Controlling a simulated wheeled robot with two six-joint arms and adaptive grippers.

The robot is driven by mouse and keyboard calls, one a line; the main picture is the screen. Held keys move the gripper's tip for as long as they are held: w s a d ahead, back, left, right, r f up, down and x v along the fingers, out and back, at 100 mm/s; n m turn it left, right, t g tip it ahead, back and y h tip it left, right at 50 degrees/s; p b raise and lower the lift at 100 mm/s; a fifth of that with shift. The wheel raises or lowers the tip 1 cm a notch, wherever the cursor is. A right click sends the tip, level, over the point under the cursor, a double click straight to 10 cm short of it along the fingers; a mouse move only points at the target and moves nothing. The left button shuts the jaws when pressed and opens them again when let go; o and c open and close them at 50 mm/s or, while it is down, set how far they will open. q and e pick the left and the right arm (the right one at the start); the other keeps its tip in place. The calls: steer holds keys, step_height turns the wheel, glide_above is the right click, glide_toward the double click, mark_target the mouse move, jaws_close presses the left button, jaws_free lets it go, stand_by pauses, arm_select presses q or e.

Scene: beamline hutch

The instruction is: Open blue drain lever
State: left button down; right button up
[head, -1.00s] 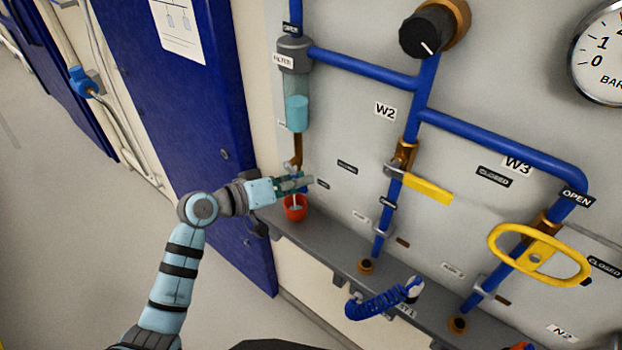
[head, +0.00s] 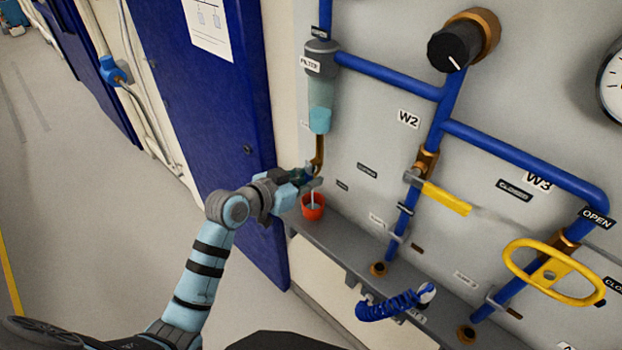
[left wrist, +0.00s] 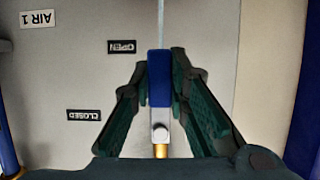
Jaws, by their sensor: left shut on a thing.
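The blue drain lever (left wrist: 160,85) sits between the fingers of my left gripper (left wrist: 160,64) in the left wrist view, its tip end level with the OPEN label (left wrist: 122,46). The CLOSED label (left wrist: 84,115) is nearer its pivot end. In the head view my left gripper (head: 308,182) is below the filter bowl (head: 320,95) and its brass drain pipe (head: 319,152), shut on the lever, which is mostly hidden there. A pale stream runs down into the red cup (head: 313,212). Some blue liquid (head: 320,121) stands low in the bowl. My right gripper is not in view.
The cup stands on a grey ledge (head: 345,242). To the right are a yellow lever (head: 446,198), a yellow handwheel (head: 556,275), blue pipes and a coiled blue hose (head: 388,306). A dark blue door (head: 215,110) is close on the left; the floor is open.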

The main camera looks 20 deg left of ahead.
arm_select(q)
steer(key=shift+a+r, duration=0.1)
stand_by(0.4)
steer(key=c, duration=1.5)
jaws_free()
steer(key=v, duration=1.2)
